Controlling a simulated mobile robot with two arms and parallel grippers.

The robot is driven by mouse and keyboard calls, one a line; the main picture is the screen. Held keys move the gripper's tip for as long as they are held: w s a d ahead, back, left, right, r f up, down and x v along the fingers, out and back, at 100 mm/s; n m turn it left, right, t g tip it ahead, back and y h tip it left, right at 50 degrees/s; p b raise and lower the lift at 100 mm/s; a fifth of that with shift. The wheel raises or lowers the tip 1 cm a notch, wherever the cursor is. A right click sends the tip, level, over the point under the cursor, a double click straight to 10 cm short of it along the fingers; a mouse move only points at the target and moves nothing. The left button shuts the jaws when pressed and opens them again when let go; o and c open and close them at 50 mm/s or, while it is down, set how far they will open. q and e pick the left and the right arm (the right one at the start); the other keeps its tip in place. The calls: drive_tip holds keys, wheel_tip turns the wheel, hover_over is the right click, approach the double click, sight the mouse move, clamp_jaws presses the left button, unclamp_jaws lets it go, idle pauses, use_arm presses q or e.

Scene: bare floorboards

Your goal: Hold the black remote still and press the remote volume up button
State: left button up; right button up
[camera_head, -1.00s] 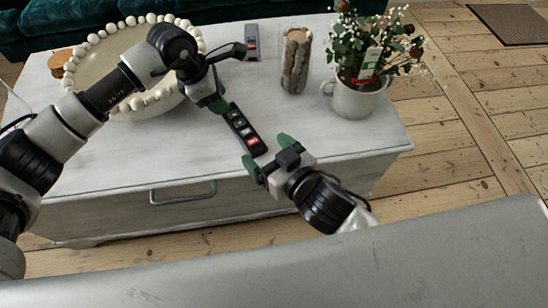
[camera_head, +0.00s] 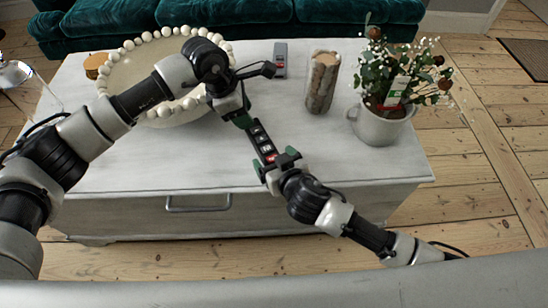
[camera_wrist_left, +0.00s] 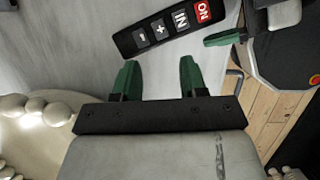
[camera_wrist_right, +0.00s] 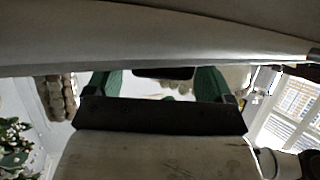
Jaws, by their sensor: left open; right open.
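The black remote (camera_head: 262,139) lies on the white table. In the left wrist view its red ON, IN, plus and minus buttons show on the remote (camera_wrist_left: 170,25). My left gripper (camera_head: 242,120) is open at the minus end, its fingertips just short of the remote in the left wrist view (camera_wrist_left: 160,66). My right gripper (camera_head: 276,160) is open at the red-button end, with its fingers on either side of that end. In the right wrist view a dark edge, likely the remote, shows between the right fingers (camera_wrist_right: 160,78); contact cannot be told.
A bowl with a beaded rim (camera_head: 115,80) stands at the left. A drawer handle (camera_head: 198,208) is on the table front.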

drive_tip(key=shift+w+a+f, duration=0.15)
drive_tip(key=shift+w, duration=0.15)
drive_tip(key=shift+c, duration=0.5)
drive_tip(key=c, duration=1)
use_arm(q)
clamp_jaws()
idle(1.0)
